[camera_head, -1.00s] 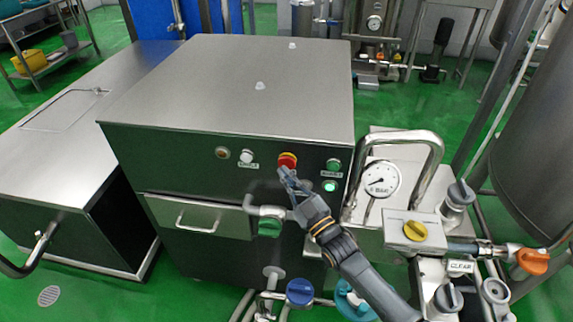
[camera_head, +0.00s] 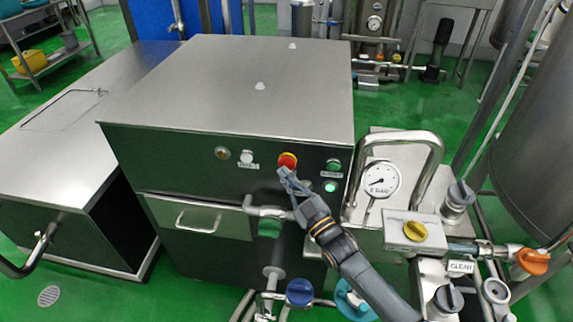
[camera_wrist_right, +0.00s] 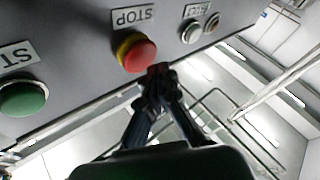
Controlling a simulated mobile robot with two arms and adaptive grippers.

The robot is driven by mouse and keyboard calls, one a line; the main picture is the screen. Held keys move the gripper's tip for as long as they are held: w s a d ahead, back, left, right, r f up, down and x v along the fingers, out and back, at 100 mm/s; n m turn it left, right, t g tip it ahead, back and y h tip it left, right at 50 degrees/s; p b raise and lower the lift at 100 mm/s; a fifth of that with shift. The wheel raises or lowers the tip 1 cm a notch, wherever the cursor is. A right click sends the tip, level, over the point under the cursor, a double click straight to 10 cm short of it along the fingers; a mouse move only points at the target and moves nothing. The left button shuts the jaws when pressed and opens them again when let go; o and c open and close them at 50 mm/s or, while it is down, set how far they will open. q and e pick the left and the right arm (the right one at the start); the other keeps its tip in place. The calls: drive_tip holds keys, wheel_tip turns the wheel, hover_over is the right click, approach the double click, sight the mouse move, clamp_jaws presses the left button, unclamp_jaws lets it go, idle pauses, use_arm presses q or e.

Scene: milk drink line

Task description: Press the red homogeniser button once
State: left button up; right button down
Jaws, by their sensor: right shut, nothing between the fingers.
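The red button (camera_head: 287,160) has a yellow collar and sits on the dark front panel of the steel homogeniser cabinet (camera_head: 230,90). In the right wrist view the red button (camera_wrist_right: 137,54) is beside a label reading STOP (camera_wrist_right: 133,16). My right gripper (camera_head: 285,172) is shut and empty, its tips just below the red button. In the right wrist view the fingertips (camera_wrist_right: 160,70) are close beside the button's edge; I cannot tell whether they touch it. My left gripper is not in view.
A green button (camera_head: 334,165) and a lit green lamp (camera_head: 330,186) sit right of the red one. A white button (camera_head: 246,156) is to its left. A pressure gauge (camera_head: 380,179), a bent pipe handle and valves stand close to the right of my arm.

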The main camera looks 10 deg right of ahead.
drive_tip(key=shift+w, duration=0.1)
drive_tip(key=shift+w+d, duration=0.1)
drive_tip(key=shift+w, duration=0.2)
drive_tip(key=shift+w+d+b, duration=0.1)
drive_tip(key=shift+w+b, duration=0.35)
drive_tip(key=shift+b, duration=0.1)
idle(0.5)
drive_tip(key=shift+s, duration=0.2)
drive_tip(key=shift+s+a+p, duration=0.2)
drive_tip(key=shift+s+p, duration=0.35)
drive_tip(key=shift+s, duration=0.15)
drive_tip(key=s+p, duration=0.1)
drive_tip(key=s, duration=0.1)
drive_tip(key=s+a+p, duration=0.1)
drive_tip(key=s, duration=0.1)
drive_tip(key=shift+s+a+p, duration=0.15)
drive_tip(key=shift+s+p, duration=0.2)
drive_tip(key=shift+s, duration=0.05)
